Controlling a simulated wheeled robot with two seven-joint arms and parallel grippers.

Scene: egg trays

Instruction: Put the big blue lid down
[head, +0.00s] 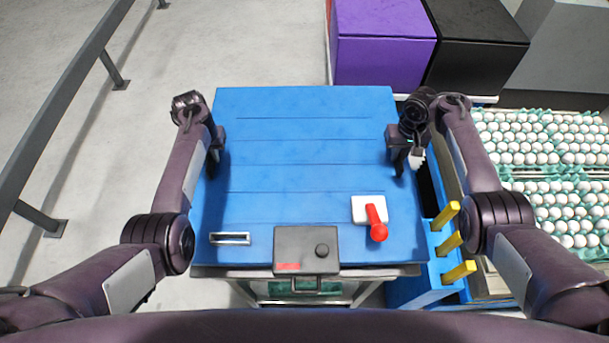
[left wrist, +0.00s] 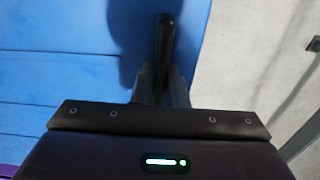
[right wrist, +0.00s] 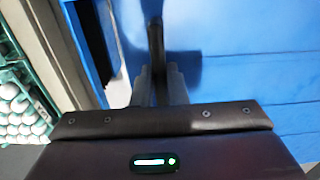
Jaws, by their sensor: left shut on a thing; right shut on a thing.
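The big blue lid (head: 300,165) is a wide panel with grooves across it, lying roughly flat in front of me in the head view. It also fills much of the left wrist view (left wrist: 60,55) and right wrist view (right wrist: 250,60). My left gripper (head: 213,165) is at its left edge, shut on a dark handle (left wrist: 164,45) of the lid. My right gripper (head: 402,165) is at its right edge, shut on another dark handle (right wrist: 155,45). The fingertips are partly hidden in the head view. Whether the lid rests fully on the box below, I cannot tell.
A red-handled switch (head: 376,222), a grey box with a knob (head: 306,249) and a metal handle (head: 230,238) are near the lid's front edge. Yellow pegs (head: 449,243) stick out at right. Egg trays (head: 550,140) lie further right, purple and black boxes (head: 380,50) behind.

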